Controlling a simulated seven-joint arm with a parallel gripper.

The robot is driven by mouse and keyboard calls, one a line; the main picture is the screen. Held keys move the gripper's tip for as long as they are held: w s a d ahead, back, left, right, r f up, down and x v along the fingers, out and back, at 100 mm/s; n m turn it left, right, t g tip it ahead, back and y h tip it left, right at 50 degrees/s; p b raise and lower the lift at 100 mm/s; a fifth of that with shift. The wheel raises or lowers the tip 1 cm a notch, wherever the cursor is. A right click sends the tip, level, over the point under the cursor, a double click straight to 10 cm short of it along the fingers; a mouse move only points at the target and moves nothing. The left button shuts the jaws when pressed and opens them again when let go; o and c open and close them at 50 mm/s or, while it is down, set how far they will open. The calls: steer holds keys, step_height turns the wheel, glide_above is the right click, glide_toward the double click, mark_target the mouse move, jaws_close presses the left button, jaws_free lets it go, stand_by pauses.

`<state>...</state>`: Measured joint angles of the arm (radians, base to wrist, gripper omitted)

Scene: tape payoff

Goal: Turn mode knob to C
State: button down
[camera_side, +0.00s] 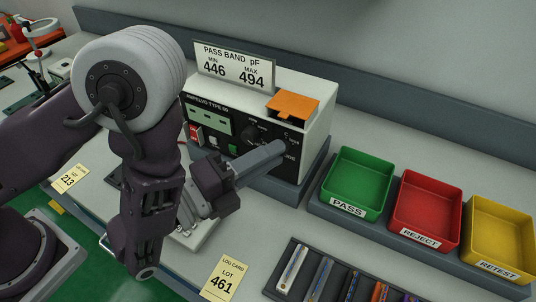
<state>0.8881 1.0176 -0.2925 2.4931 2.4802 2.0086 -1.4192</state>
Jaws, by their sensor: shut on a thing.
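The instrument (312,125) is a box with a pale case and a black front panel. My gripper (279,150) reaches in from the left, with its grey fingers against the right part of the panel. The fingers are shut on the mode knob, which they hide. White lettering, with what looks like a C, shows just above the fingertips. I cannot read which mark the knob points to.
A pass band sign (234,66) and an orange piece (292,106) are on the instrument. Green (357,182), red (427,210) and yellow (500,238) bins stand at right.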

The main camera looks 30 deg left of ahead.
steer(key=c, duration=1.3)
jaws_free()
